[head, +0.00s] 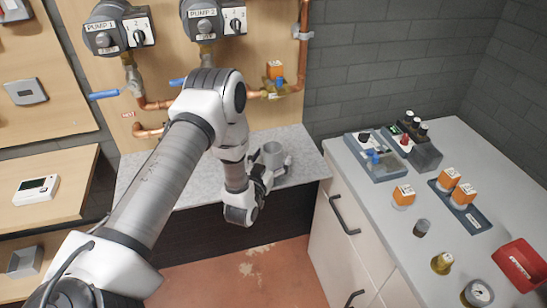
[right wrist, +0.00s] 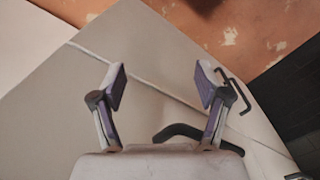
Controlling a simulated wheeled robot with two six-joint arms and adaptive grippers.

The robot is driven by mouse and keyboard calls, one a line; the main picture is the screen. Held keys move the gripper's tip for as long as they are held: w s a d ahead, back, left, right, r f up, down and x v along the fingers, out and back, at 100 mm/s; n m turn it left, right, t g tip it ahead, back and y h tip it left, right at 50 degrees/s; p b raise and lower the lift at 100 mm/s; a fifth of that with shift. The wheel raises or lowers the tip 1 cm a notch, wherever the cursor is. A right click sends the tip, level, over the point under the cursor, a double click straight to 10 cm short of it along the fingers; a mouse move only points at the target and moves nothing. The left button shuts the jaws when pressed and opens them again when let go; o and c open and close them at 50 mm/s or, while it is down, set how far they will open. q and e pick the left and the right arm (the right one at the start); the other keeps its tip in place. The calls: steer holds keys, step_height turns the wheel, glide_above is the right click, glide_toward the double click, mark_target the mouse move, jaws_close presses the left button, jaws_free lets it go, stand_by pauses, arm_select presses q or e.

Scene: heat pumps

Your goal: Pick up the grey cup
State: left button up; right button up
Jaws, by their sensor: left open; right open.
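The grey cup (head: 274,155) stands upright on the pale shelf under the pumps in the head view. My left gripper (head: 268,169) is at the cup, close to its left and near side, with its fingers open. Part of the cup is hidden behind the gripper, and I cannot tell whether the fingers touch it. My right gripper (right wrist: 160,88) shows in the right wrist view, open and empty, in front of a pale cabinet front with dark handles. The right gripper does not show in the head view.
The pale shelf (head: 305,163) has free room right of the cup. Copper pipes and two pumps (head: 118,27) hang above it. The right counter (head: 385,215) carries trays, orange-topped parts, a gauge (head: 478,293) and a red box (head: 520,264). A cabinet handle (head: 343,215) sticks out below.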

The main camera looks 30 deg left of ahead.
arm_select(q)
steer(key=shift+w+a, duration=0.3)
steer(key=shift+w, duration=0.3)
steer(key=shift+d, duration=0.1)
steer(key=shift+c, duration=1.3)
steer(key=c, duration=1)
